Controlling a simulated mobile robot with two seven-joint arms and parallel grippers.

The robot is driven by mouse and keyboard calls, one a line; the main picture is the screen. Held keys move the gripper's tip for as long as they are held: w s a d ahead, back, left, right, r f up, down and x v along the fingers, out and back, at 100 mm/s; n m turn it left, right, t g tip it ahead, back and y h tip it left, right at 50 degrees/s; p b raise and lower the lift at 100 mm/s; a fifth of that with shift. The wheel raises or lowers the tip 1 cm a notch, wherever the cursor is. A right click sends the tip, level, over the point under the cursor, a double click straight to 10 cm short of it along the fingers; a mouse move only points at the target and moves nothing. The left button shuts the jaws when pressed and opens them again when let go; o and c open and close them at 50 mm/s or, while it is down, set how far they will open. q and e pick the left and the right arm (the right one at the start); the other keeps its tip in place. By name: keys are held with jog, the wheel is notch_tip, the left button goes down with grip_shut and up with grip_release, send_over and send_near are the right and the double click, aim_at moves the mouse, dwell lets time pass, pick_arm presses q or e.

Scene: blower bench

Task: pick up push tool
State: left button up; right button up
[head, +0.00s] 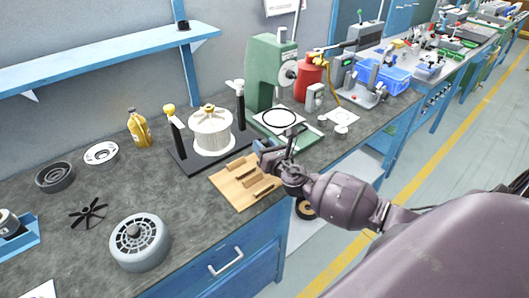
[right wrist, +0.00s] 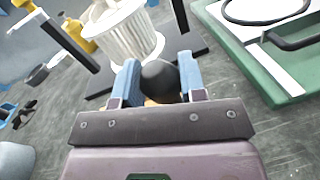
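A dark round knob (right wrist: 160,80), which looks like the top of the push tool, sits between the two blue fingers of my right gripper (right wrist: 159,82) in the right wrist view. The fingers stand close on both sides of it; I cannot tell whether they press on it. The tool's lower part is hidden. In the head view my right gripper (head: 264,147) is low at the back right corner of a slotted wooden board (head: 232,190), and the knob cannot be made out there. My left gripper is not in view.
A white ribbed cylinder (head: 211,132) stands on a black base with posts behind the board. A green press (head: 270,72) is at the back, its base close by. A grey motor housing (head: 140,242) and black fan (head: 89,212) lie left. The bench between them is clear.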

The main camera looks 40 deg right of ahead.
jog(key=c, duration=0.3)
